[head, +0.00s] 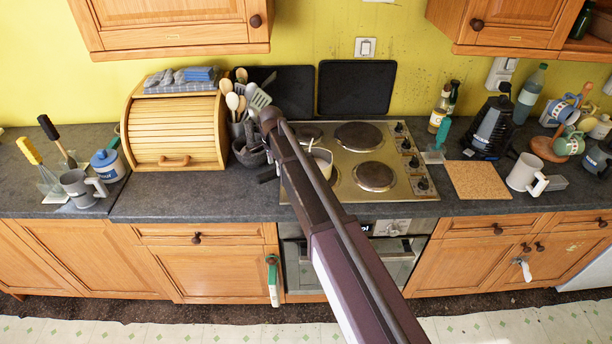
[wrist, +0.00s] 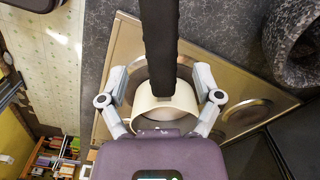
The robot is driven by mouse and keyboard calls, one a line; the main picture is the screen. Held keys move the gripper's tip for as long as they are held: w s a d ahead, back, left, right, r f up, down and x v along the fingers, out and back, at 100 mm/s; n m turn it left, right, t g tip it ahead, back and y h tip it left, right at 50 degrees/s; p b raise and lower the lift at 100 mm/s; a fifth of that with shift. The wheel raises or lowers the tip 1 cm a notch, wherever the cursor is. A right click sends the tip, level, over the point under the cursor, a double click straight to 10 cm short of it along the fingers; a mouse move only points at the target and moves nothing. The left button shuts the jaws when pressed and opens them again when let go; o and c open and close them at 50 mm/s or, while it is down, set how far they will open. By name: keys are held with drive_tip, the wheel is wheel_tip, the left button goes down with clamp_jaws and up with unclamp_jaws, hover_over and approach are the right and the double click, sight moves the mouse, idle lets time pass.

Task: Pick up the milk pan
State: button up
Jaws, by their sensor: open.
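The milk pan is cream with a long dark handle. In the head view, part of its cream body (head: 322,157) shows on the left side of the hob, largely behind my arm. In the wrist view, the pan's body (wrist: 160,120) is below my gripper (wrist: 160,77). Its black handle (wrist: 158,35) runs between the two fingers toward the top of the picture. The fingers are spread wide, one on each side of the handle, with gaps to it. My gripper is open and empty. The height of the fingertips over the handle is hard to judge.
The steel hob (head: 402,183) has several dark plates. A dark mortar (head: 248,152) and a pot of utensils stand left of it, beside the wooden bread bin (head: 175,130). A cork mat (head: 477,180), a black kettle (head: 492,128) and a white mug (head: 524,174) are to the right.

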sight(275, 170)
drive_tip(key=shift+f+b, duration=1.4)
drive_tip(key=shift+f, duration=0.35)
drive_tip(key=shift+w, duration=0.1)
clamp_jaws()
drive_tip(key=shift+r, duration=0.15)
drive_tip(key=shift+r+p, duration=1.65)
drive_tip(key=shift+p, duration=0.15)
drive_tip(key=shift+s+r, duration=0.15)
drive_tip(key=shift+s, duration=0.05)
drive_tip(key=s+d, duration=0.2)
drive_tip(key=s, duration=0.5)
drive_tip(key=s+d+r+p, duration=0.1)
drive_tip(key=s+d, duration=0.2)
drive_tip(key=s, duration=0.4)
drive_tip(key=shift+s, duration=0.4)
drive_tip(key=shift+r, duration=0.1)
